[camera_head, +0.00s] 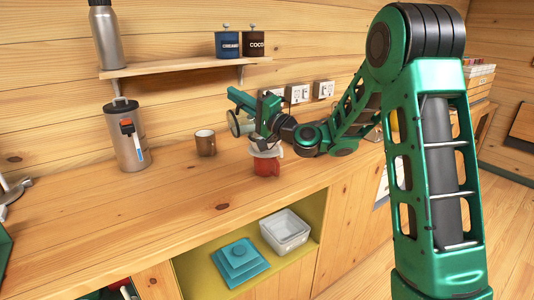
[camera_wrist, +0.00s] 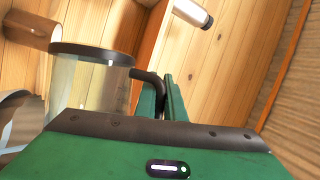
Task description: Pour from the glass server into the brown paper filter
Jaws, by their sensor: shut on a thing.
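The glass server (camera_wrist: 88,85) is clear, with a dark rim and a dark handle (camera_wrist: 150,78). My gripper (camera_wrist: 167,95) is shut on that handle. In the head view the server (camera_head: 236,122) is held above the counter, left of my gripper (camera_head: 259,110), and looks tilted. Below the gripper, a white dripper (camera_head: 266,149) sits on a red mug (camera_head: 267,167) on the counter. The brown paper filter cannot be made out; the gripper and server partly cover the dripper's top. Any contents of the server are unclear.
A brown mug (camera_head: 205,143) stands left of the dripper, and a metal canister (camera_head: 128,147) farther left. A wall shelf (camera_head: 180,67) holds a steel bottle (camera_head: 106,38) and blue and black tins. A lower cubby holds a teal lid (camera_head: 238,260) and white box (camera_head: 286,230).

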